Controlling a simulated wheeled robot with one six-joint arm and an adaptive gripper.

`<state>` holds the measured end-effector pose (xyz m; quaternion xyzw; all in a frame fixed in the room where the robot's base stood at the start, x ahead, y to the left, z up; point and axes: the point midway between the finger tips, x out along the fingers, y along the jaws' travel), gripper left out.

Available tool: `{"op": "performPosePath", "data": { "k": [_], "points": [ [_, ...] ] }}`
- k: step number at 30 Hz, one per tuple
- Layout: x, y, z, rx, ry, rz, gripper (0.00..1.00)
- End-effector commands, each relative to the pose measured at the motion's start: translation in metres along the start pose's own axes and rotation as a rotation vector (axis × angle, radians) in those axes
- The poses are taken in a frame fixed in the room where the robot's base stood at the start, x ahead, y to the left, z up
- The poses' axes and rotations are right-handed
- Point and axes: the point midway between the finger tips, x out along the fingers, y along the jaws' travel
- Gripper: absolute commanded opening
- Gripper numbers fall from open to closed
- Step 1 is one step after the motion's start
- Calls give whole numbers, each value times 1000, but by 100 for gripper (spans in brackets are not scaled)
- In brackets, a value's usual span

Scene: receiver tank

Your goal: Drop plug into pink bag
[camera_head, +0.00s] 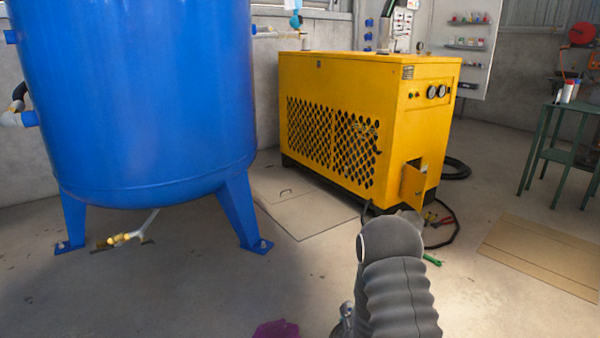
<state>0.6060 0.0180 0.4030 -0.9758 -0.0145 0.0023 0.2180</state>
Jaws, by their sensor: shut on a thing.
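A magenta-purple piece (277,330), likely the pink bag, shows at the bottom edge, left of my arm. Most of it is cut off by the frame, so its opening does not show. My dark grey ribbed arm rises from the bottom, right of centre. A small grey metallic part (345,318) shows just left of my arm, right of the purple piece; I cannot tell what it is. My gripper's fingers cannot be made out. I see no plug that I can identify.
A blue tank (140,100) on legs stands at left, with a brass-fitted drain hose (130,236) beneath. A green table (568,135) and cardboard (545,256) are at right.

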Motion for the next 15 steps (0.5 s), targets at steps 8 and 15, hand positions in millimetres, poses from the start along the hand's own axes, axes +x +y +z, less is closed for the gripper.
{"op": "performPosePath", "data": {
  "k": [8, 15],
  "points": [
    [60, -27, 130, -1, -52, -114, 0],
    [90, -56, 220, -1, -88, -194, 0]
  ]
}}
